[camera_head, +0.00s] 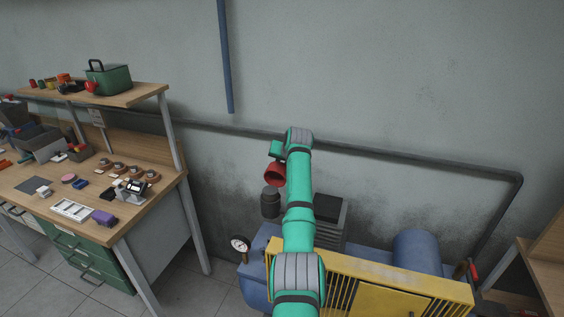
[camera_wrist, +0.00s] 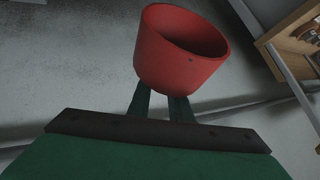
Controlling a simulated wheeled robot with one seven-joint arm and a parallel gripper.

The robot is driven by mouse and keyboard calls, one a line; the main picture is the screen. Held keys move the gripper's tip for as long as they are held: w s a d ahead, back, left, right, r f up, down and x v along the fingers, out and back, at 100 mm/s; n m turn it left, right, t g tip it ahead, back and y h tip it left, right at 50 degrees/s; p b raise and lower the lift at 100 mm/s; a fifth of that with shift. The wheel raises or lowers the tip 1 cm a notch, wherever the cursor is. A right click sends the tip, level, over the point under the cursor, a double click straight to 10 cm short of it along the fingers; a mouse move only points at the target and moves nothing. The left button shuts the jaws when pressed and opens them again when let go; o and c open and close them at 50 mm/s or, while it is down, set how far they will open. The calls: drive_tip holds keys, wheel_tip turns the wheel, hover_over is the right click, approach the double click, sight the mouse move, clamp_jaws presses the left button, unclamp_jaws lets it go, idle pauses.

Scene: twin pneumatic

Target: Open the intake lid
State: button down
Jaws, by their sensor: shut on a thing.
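A red, cup-shaped lid (camera_head: 275,174) is at the end of my arm in the head view, tilted, with its dark hollow side showing. In the wrist view the red lid (camera_wrist: 181,55) is held at the tips of the two dark green fingers. My gripper (camera_wrist: 160,103) is shut on its near wall; the exact contact is partly hidden. In the head view the green gripper body (camera_head: 277,149) is just above the lid. A dark cylindrical intake (camera_head: 270,204) stands below the lid, with a small gap in the picture between them.
The blue compressor tank (camera_head: 416,252) and yellow slatted guard (camera_head: 370,284) lie below my arm. A round gauge (camera_head: 240,244) is at the tank's left. A dark wall pipe (camera_head: 400,158) runs behind. A cluttered workbench (camera_head: 150,205) stands left; another wooden bench (camera_head: 545,270) is right.

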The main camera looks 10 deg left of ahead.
drive_tip(key=shift+d+f, duration=0.15)
drive_tip(key=shift+f, duration=0.55)
drive_tip(key=shift+d+f, duration=0.15)
drive_tip(key=shift+f, duration=0.5)
drive_tip(key=shift+d, duration=0.15)
drive_tip(key=c, duration=1.6)
unclamp_jaws()
drive_tip(key=shift+c, duration=0.2)
drive_tip(key=shift+a, duration=0.4)
drive_tip(key=shift+w+r, duration=0.1)
drive_tip(key=shift+r, duration=0.2)
drive_tip(key=shift+d+r, duration=0.1)
drive_tip(key=shift+d, duration=0.1)
